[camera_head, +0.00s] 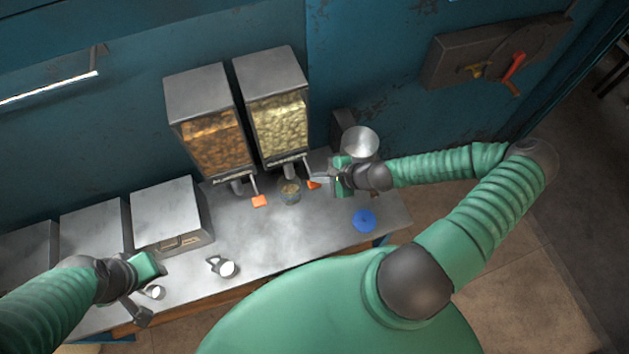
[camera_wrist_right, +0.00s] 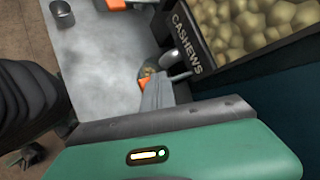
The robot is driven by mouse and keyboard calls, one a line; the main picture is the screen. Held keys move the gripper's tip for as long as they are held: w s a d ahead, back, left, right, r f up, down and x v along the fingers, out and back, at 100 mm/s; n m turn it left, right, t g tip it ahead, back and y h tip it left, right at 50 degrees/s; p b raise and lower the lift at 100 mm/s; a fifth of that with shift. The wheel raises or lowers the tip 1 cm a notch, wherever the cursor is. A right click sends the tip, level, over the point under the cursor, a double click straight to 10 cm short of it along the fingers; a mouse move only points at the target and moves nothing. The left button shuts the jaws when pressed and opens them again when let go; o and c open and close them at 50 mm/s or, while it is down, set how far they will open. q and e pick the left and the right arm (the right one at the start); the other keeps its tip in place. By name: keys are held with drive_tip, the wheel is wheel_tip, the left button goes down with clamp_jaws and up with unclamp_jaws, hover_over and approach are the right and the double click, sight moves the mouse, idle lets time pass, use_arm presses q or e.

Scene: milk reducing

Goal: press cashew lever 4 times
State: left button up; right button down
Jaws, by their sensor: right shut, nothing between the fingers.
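The cashew dispenser (camera_head: 277,124) stands against the wall, full of pale nuts; its CASHEWS label (camera_wrist_right: 187,44) shows in the right wrist view. Its orange lever (camera_head: 313,184) sticks out at the lower right of the dispenser, and its tip shows in the right wrist view (camera_wrist_right: 145,84). My right gripper (camera_head: 312,178) is shut and empty, its fingertips at the lever; I cannot tell whether they touch it. A cup (camera_head: 290,191) with nuts in it stands under the cashew spout. My left gripper (camera_head: 145,318) is over the table's front left; its jaw opening is unclear.
A second dispenser (camera_head: 213,145) with brown nuts and its own orange lever (camera_head: 260,201) stands to the left. The table middle is clear.

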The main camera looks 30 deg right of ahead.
wheel_tip(320, 180, up, 5)
drive_tip(key=p, duration=0.4)
idle(2.4)
